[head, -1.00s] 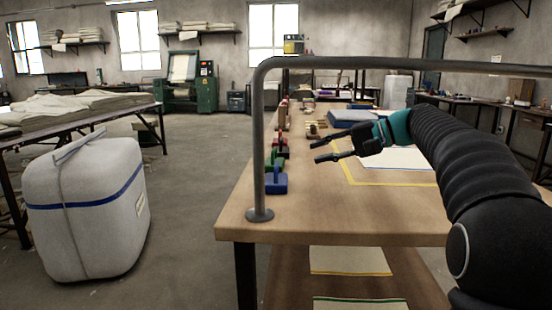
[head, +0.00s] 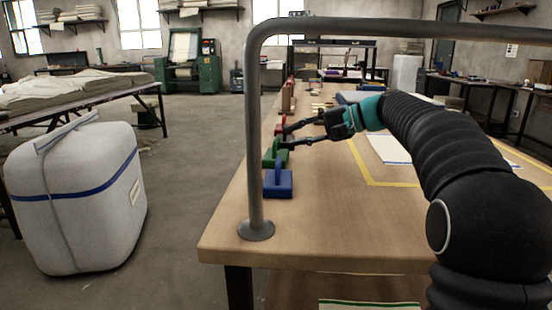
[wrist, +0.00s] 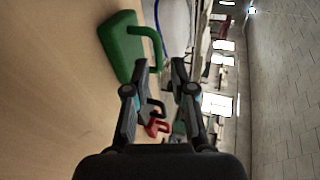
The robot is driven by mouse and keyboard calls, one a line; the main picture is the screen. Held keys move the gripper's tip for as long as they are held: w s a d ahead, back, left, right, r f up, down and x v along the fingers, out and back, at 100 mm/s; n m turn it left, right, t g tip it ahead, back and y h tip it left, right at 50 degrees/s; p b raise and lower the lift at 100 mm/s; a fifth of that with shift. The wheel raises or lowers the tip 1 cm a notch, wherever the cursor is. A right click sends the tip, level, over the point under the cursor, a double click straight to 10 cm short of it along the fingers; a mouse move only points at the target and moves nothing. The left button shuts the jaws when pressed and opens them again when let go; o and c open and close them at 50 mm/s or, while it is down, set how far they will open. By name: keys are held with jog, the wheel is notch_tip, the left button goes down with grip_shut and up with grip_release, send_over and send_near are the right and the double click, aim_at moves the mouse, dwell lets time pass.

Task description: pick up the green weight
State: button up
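The green weight (head: 270,155) stands on the table near its left edge, between a blue weight in front and a red one behind. In the wrist view the green weight (wrist: 122,47) lies at the upper left, its handle curving toward my fingertips. My gripper (head: 285,138) is open, its two fingers apart and pointing left. In the head view its fingertips overlap the green and red weights; the exact gap to the green one is hard to tell.
The blue weight (head: 278,182) is in front of the green one, and the red weight (head: 281,127) is behind it; it also shows in the wrist view (wrist: 157,127). A grey metal rail (head: 254,130) rises at the table's left front corner. The table (head: 330,220) is clear at the front.

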aim_at(278, 140)
jog(key=shift+x, duration=3.1)
jog(key=shift+w+d+f, duration=0.1)
jog(key=shift+d+f, duration=0.05)
grip_shut()
